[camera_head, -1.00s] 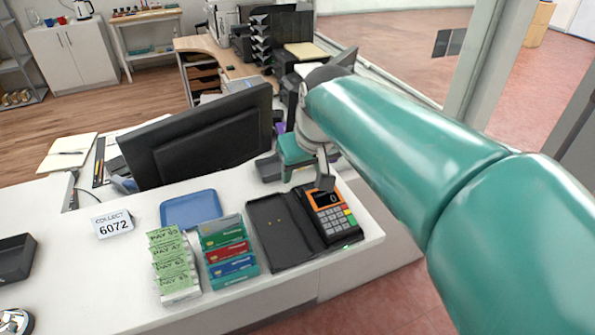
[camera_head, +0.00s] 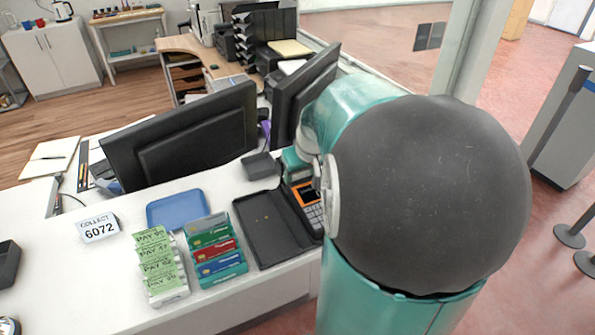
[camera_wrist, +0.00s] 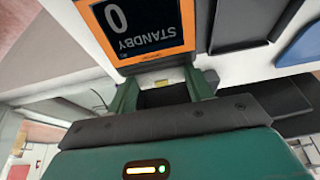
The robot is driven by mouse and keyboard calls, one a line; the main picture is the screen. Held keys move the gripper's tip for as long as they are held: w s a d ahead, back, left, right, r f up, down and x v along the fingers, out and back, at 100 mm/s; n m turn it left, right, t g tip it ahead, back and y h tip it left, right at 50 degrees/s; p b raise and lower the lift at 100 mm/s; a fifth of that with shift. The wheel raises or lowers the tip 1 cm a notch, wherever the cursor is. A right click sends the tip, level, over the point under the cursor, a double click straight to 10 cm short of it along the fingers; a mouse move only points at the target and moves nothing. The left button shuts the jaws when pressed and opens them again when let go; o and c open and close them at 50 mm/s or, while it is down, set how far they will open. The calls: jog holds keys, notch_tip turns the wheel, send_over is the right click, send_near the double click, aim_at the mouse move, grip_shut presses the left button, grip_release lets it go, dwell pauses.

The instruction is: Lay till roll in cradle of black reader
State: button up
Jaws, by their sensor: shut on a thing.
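The reader has an orange-framed screen and a keypad, partly hidden behind my arm in the head view (camera_head: 306,199). In the wrist view its screen (camera_wrist: 142,22) reads "STANDBY" and "0", upside down. My gripper (camera_wrist: 167,88) is just beside the screen end of the reader, its two green fingers apart with a dark, shadowed thing between them. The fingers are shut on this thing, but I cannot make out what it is. In the head view the gripper is mostly hidden by my arm. I cannot clearly pick out the till roll or the cradle.
A black open folder or tray (camera_head: 268,226) lies left of the reader. Monitors (camera_head: 185,135) and (camera_head: 305,85) stand behind.

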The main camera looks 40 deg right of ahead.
jog(key=shift+f, duration=0.25)
jog(key=o, duration=1)
jog(key=shift+o, duration=0.2)
jog(key=shift+r, duration=0.1)
jog(key=v, duration=1.2)
jog(key=s+a+n+t+y, duration=0.1)
jog(key=a+n, duration=0.1)
jog(key=a, duration=1.3)
jog(key=shift+n, duration=0.7)
jog(key=s+a+f, duration=0.1)
jog(key=a, duration=0.2)
jog(key=s+a+f, duration=0.1)
jog(key=s+a, duration=0.1)
jog(key=a, duration=0.2)
jog(key=s+a+f, duration=0.1)
jog(key=s+a, duration=0.1)
jog(key=a, duration=0.1)
jog(key=shift+s+a, duration=0.2)
jog(key=shift+a, duration=0.2)
jog(key=shift+c, duration=0.2)
